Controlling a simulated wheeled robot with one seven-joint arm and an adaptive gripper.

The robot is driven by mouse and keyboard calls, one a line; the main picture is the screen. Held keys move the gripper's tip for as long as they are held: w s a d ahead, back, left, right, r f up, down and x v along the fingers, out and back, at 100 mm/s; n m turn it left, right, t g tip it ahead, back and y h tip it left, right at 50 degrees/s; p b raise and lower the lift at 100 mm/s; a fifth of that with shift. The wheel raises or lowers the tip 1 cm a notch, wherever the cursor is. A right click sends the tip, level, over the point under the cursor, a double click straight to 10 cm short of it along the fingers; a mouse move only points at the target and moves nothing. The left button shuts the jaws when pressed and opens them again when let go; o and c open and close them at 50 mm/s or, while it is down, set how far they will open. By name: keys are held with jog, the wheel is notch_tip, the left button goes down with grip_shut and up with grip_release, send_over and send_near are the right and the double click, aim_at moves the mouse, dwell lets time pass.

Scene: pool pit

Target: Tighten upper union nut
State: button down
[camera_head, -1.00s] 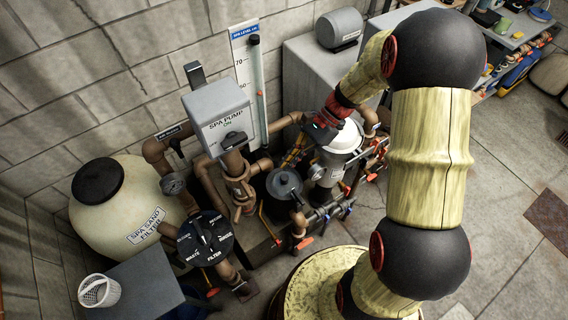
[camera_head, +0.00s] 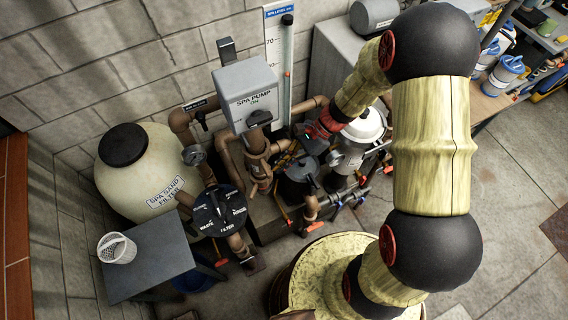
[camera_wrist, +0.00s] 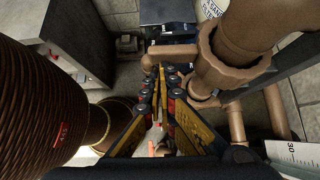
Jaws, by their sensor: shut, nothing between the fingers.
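A brown pipe with union nuts runs down below the spa pump box; its upper union nut (camera_head: 258,161) shows in the head view. In the wrist view a large brown ribbed nut (camera_wrist: 226,78) sits on the thick pipe at upper right, with a smaller collar below it. My gripper (camera_head: 281,161) is just right of this pipe, with its yellow and black fingers pointing left. In the wrist view my gripper (camera_wrist: 161,75) has its fingers close together and empty, left of the nut and apart from it. The head view is too small to show the exact gap.
The spa pump box (camera_head: 246,91) stands above the pipe. A black-lidded pot (camera_head: 299,184) stands below my gripper, and a white-lidded strainer (camera_head: 361,130) to its right. A large brown ribbed cylinder (camera_wrist: 52,100) fills the left of the wrist view. The valve head (camera_head: 219,210) is at lower left.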

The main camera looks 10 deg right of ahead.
aim_at(270, 173)
jog(key=a+m, duration=0.1)
jog(key=s+a+t+b, duration=0.1)
jog(key=s+a+m+t, duration=0.1)
jog(key=a, duration=0.1)
jog(key=shift+a+m+b, duration=0.1)
jog(key=shift+m+b, duration=0.2)
jog(key=shift+b, duration=0.05)
jog(key=shift+s, duration=0.1)
dwell(0.3)
